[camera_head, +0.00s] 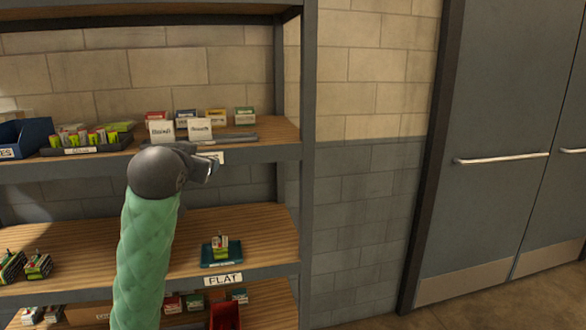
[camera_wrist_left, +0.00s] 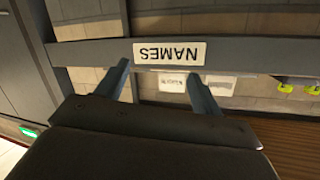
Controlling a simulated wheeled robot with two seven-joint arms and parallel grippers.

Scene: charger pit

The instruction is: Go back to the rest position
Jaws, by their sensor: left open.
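My left arm, in a green quilted sleeve, rises from the bottom of the head view. Its left gripper (camera_head: 208,166) is in front of the edge of the upper wooden shelf (camera_head: 262,134), partly covering a label there. In the left wrist view the left gripper (camera_wrist_left: 158,72) has its two fingers spread apart with nothing between them. A label reading NAMES (camera_wrist_left: 170,52), upside down, shows on the shelf edge just beyond the fingertips. I cannot tell whether the fingers touch the shelf edge. My right gripper is not in view.
Small card stacks (camera_head: 200,130), a dark tray (camera_head: 85,148) and a blue bin (camera_head: 28,136) stand on the upper shelf. A teal tray (camera_head: 221,256) sits on the lower shelf above a FLAT label (camera_head: 223,280). A grey upright (camera_head: 308,150) and grey doors (camera_head: 505,130) are to the right.

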